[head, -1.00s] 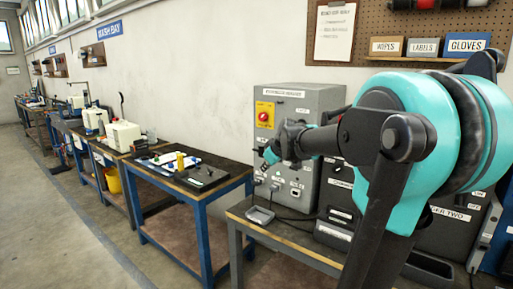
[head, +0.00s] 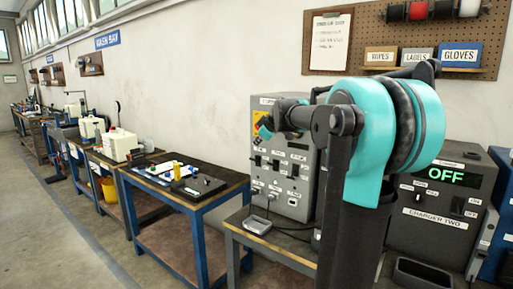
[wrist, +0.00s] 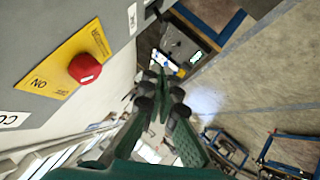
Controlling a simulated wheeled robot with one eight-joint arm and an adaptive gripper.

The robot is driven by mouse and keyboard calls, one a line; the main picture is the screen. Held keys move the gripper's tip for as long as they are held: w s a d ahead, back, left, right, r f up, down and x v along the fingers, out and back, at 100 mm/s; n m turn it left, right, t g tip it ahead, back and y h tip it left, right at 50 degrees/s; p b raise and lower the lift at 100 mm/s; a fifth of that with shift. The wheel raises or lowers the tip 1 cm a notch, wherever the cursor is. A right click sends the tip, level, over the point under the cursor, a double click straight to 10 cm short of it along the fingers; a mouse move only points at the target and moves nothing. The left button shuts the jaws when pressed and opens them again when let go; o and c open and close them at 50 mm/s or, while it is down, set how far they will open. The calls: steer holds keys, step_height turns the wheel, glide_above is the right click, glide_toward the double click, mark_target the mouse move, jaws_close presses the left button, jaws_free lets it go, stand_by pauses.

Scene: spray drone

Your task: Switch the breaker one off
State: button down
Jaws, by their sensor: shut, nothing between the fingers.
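The grey electrical cabinet (head: 308,135) stands against the wall in the head view. A row of dark breaker switches (head: 275,163) with small white labels is on its front; the labels are too small to read, so I cannot tell which is breaker one. In the wrist view the cabinet's face (wrist: 45,30) fills the upper left, with a red rotary knob (wrist: 84,68) on a yellow plate marked ON. My gripper (wrist: 162,88) is shut and empty, beside the cabinet face and apart from the knob. In the head view my wrist hides most of the knob plate.
A dark charger (head: 440,200) labelled CHARGER TWO, showing OFF in green, stands at the right. A small grey tray (head: 257,225) lies on the bench before the cabinet. A blue-legged table (head: 185,205) with tools is to the left. Open floor (head: 75,235) lies further left.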

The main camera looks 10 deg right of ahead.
mark_target(258, 161)
steer(key=w+f, duration=0.8)
steer(key=shift+a+f, duration=0.3)
steer(key=shift+s, duration=0.1)
steer(key=shift+a+f, duration=0.1)
steer(key=shift+f, duration=0.05)
